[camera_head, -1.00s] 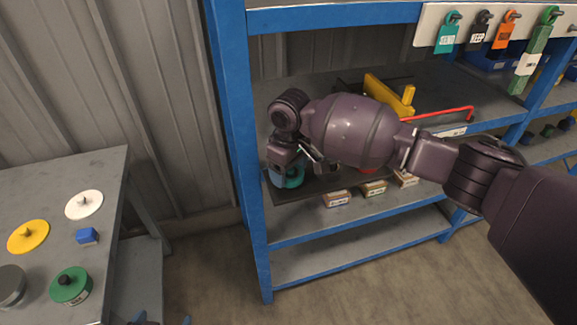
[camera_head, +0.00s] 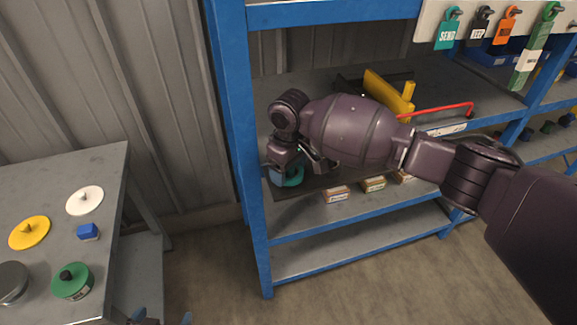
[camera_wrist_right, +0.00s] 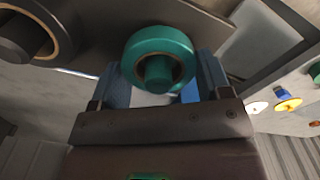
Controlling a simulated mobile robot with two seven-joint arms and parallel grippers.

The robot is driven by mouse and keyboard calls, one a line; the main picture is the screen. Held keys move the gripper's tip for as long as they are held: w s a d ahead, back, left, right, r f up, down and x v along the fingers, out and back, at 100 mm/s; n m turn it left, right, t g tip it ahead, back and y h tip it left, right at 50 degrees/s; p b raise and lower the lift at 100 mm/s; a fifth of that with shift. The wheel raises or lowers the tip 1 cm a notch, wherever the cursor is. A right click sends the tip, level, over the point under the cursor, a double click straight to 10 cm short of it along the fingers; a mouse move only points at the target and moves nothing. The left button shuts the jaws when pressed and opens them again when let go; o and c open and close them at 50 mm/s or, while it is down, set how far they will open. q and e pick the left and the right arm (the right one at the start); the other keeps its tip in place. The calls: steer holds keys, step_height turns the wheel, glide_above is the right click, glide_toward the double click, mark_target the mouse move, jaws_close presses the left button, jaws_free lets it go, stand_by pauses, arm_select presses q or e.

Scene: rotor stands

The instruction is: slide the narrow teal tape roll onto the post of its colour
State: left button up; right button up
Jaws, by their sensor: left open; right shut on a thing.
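The teal tape roll (camera_wrist_right: 139,47) is held between the blue fingers of my right gripper (camera_wrist_right: 160,72) in the right wrist view. A teal post (camera_wrist_right: 158,73) shows inside the roll's hole, with a dark gap around it; how far along the post the roll sits I cannot tell. In the head view the teal roll (camera_head: 295,178) is partly hidden by my right gripper (camera_head: 285,174), low at the left end of the shelf. Only the fingertips of my left gripper (camera_head: 162,319) show at the bottom edge; it is open and empty.
A dark roll with a tan core (camera_wrist_right: 28,34) is close by in the wrist view. The blue shelf upright (camera_head: 240,150) stands just left of my right gripper. Small labelled boxes (camera_head: 336,194) line the shelf's front. A grey table (camera_head: 60,180) with coloured discs is at left.

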arm_select(q)
steer(key=shift+w+r, duration=0.25)
steer(key=shift+w, duration=0.05)
arm_select(e)
steer(key=shift+f, duration=0.1)
steer(key=o, duration=1)
steer(key=shift+o, duration=0.4)
arm_select(q)
steer(key=shift+s+f, duration=0.25)
steer(key=shift+s, duration=0.2)
steer(key=shift+w+r, duration=0.2)
steer(key=shift+w, duration=0.2)
